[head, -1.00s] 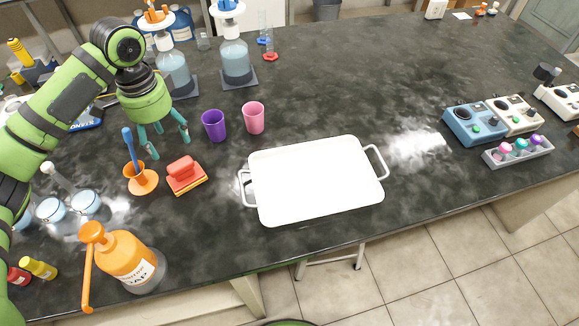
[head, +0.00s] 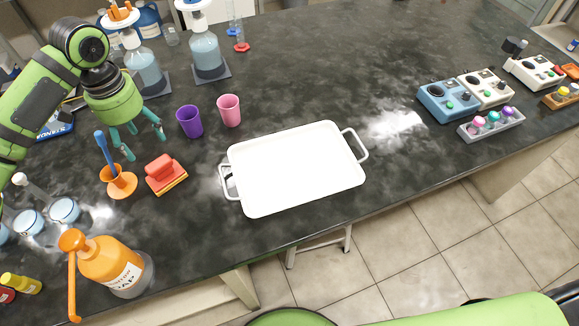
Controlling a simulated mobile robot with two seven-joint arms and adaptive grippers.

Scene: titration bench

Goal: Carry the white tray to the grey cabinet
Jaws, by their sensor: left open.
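The white tray (head: 297,168) lies flat and empty on the dark bench top, near its front edge. It has a metal handle at its left end and another at its right end. My left gripper (head: 143,146) is open and empty, fingers pointing down, above the bench to the left of the tray and apart from it. A green part of mine shows at the bottom right, but my right gripper is not in view. The grey cabinet cannot be made out with certainty.
A purple cup (head: 189,121) and a pink cup (head: 229,110) stand behind the tray's left end. Red and yellow sponges (head: 165,174), an orange holder (head: 119,183) and a soap bottle (head: 110,263) stand left. A blue stirrer (head: 447,101) and a vial rack (head: 491,124) stand right.

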